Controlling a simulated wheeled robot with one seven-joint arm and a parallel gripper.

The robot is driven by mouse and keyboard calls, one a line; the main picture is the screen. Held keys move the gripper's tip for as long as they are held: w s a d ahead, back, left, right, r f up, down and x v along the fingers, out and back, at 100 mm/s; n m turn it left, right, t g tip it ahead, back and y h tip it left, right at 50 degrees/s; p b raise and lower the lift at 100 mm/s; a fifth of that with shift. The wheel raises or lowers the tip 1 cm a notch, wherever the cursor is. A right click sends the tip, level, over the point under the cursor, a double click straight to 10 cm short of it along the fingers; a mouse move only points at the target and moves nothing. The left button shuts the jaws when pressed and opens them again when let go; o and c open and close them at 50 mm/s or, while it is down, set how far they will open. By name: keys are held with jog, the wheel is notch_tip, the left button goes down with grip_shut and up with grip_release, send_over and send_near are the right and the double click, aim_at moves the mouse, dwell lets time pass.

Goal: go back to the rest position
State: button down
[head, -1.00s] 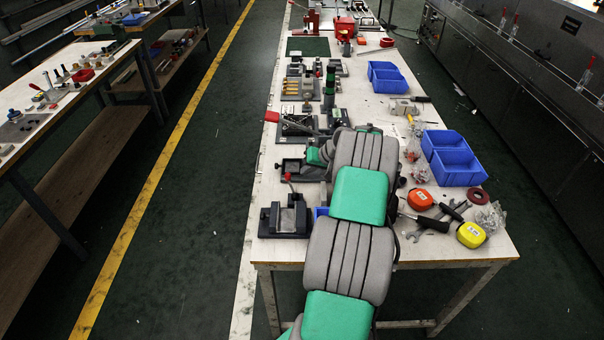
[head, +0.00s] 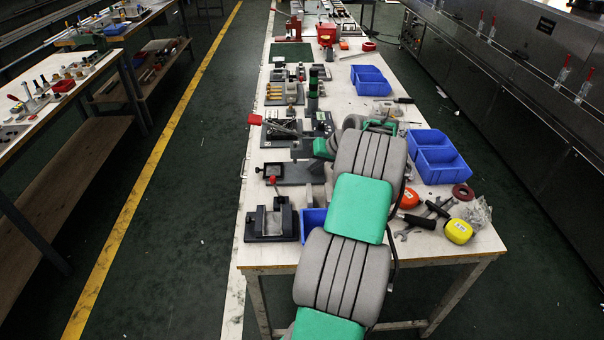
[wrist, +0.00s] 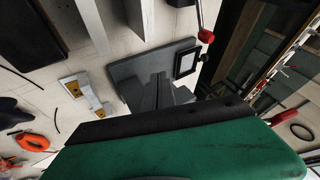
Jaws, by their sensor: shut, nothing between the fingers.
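My gripper (wrist: 160,88) shows in the wrist view, with its dark fingers together and nothing between them. It is over the workbench (head: 415,268). A grey fixture (wrist: 128,70) lies beyond the fingers in the wrist view, and I cannot tell the gap between them. In the head view my green and grey arm reaches forward over the bench's near end and hides the fingertips. No rest position is marked in these views.
Near the arm are a dark vise-like fixture (head: 270,222), a small blue bin (head: 312,220), blue bins (head: 440,162), an orange tape measure (head: 409,199) and a yellow one (head: 459,231). A dark aisle floor (head: 185,240) is clear on the left. Machine panels (head: 530,120) stand right.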

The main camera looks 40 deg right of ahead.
jog(key=a+r+n+g, duration=0.1)
jog(key=a+r, duration=0.3)
jog(key=a, duration=0.6)
jog(key=w+a+r+n+g, duration=0.15)
jog(key=a+r, duration=0.25)
jog(key=a, duration=0.6)
jog(key=a+r+n+g, duration=0.1)
jog(key=a+r+n, duration=0.15)
jog(key=a, duration=0.75)
jog(key=s+a+f+n+h, duration=0.1)
jog(key=s+a+n, duration=0.1)
jog(key=s+a, duration=1.3)
jog(key=shift+s+g+p, duration=0.3)
jog(key=shift+s+g, duration=0.05)
jog(key=shift+s, duration=0.45)
